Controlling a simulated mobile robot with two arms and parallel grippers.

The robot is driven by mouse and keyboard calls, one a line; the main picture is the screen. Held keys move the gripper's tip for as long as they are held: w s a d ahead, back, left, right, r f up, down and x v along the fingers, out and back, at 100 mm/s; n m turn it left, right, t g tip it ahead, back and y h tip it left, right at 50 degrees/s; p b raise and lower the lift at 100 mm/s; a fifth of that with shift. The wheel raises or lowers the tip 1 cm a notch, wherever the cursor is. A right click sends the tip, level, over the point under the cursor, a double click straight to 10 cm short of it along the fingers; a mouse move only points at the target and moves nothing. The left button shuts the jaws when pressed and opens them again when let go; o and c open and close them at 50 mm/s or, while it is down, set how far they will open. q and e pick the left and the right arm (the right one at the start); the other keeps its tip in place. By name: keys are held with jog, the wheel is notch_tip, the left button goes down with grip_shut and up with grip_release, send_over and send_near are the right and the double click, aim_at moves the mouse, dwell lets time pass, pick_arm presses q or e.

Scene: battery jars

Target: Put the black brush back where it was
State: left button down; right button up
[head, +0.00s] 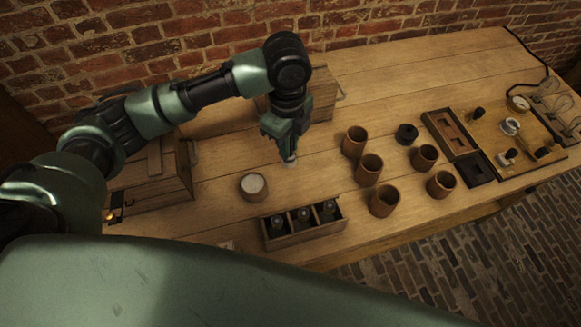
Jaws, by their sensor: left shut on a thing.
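My left gripper (288,150) is over the middle of the table, pointing down. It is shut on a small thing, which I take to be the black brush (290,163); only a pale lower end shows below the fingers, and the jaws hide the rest. The held thing is behind and slightly right of a round cup with a white filling (254,186). I cannot tell whether its tip touches the table. My right gripper is not in view.
A wooden rack (290,242) with several dark-topped jars stands at the front edge. Several brown cups (369,168) and a black ring (406,134) stand to the right. Further right are a tray (437,124) and a tool board (490,125). Wooden boxes (150,190) stand at left and behind.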

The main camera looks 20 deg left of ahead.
aim_at(289, 161)
pick_arm(q)
jog(key=f, duration=0.5)
jog(key=shift+w+d+f, duration=0.15)
jog(key=shift+d+f, duration=0.05)
jog(key=shift+f, duration=0.7)
jog(key=shift+f+p, duration=0.45)
jog(key=shift+f, duration=1.55)
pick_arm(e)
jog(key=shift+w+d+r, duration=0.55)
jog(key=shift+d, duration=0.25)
pick_arm(q)
jog(key=shift+f, duration=0.1)
jog(key=c, duration=1.4)
grip_release()
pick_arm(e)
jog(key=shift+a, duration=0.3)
